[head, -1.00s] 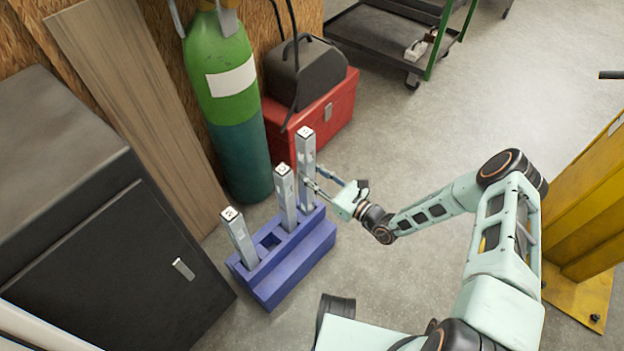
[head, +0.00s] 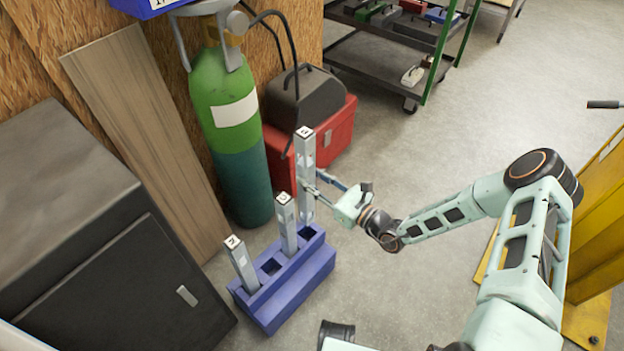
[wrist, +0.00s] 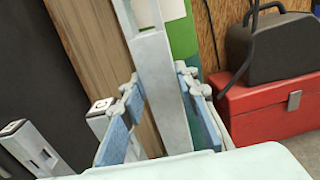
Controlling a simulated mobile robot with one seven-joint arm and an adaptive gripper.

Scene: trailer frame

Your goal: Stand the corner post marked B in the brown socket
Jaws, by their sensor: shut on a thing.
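A tall grey square post (head: 305,155) is upright in my gripper (head: 314,184), above the right end of a purple rack (head: 290,290). Its mark on top is too small to read surely. In the wrist view the two blue-padded fingers (wrist: 163,88) are shut on the post (wrist: 165,65), one on each side. The rack's right slot (head: 308,233) shows dark and empty under the post. Two more posts stand in the rack, a middle one (head: 287,225) and a left one (head: 241,265). No brown socket is in view.
A green gas cylinder (head: 235,145) and a red toolbox (head: 338,130) stand behind the rack. A dark cabinet (head: 100,260) is at left, with a leaning plank (head: 140,110). A cart (head: 390,60) is at the back. Open floor (head: 480,130) lies right of the rack.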

